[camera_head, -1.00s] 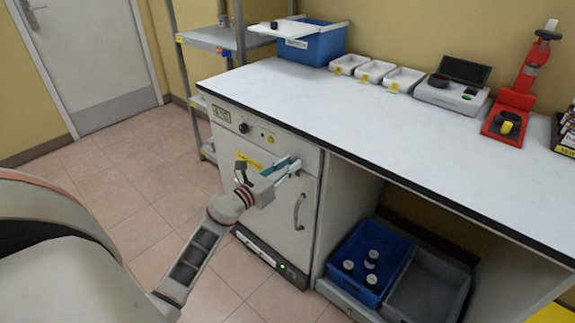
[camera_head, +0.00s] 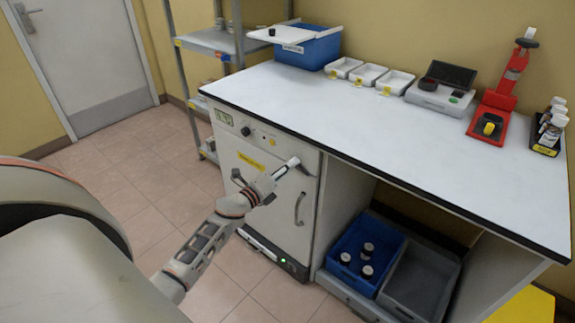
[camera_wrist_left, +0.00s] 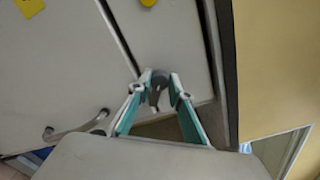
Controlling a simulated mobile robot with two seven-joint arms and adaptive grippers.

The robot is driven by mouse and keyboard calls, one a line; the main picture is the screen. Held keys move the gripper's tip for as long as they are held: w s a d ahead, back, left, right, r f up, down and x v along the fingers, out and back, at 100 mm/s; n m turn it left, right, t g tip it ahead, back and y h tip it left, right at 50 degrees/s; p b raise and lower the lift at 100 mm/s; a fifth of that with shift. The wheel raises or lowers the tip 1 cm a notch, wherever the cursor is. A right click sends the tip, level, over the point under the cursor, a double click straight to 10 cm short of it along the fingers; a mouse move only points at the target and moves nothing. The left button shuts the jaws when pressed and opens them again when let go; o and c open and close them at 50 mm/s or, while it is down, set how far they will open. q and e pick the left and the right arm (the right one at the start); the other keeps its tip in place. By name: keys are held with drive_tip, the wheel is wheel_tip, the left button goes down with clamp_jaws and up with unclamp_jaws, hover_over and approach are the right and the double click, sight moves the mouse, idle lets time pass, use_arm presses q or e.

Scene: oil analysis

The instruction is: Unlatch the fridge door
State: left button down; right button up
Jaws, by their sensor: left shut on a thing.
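The fridge (camera_head: 235,155) is a white cabinet built in under the left end of the worktop, and its door (camera_head: 281,220) looks closed. The door has a curved grey pull handle (camera_head: 299,208), which also shows in the wrist view (camera_wrist_left: 75,128). The small dark grey latch (camera_wrist_left: 157,88) sits near the door's upper right edge. My left gripper (camera_head: 294,164) is at this corner, above the handle. In the wrist view its teal-padded fingertips (camera_wrist_left: 158,80) are shut on the latch. In the head view the fingers largely hide the latch. My right gripper is not in view.
The worktop (camera_head: 400,135) overhangs just above my left gripper. To the right of the fridge, a blue crate (camera_head: 340,250) with several dark-capped bottles stands beside a grey tray (camera_head: 415,285). A grey shelf rack (camera_head: 215,42) stands at the back left. Floor in front is clear.

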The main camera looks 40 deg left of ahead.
use_arm(q)
drive_tip(key=shift+n+p, duration=1.1)
drive_tip(key=shift+n, duration=2.1)
drive_tip(key=shift+f, duration=0.1)
drive_tip(key=c, duration=1.8)
unclamp_jaws()
drive_tip(key=shift+c, duration=0.2)
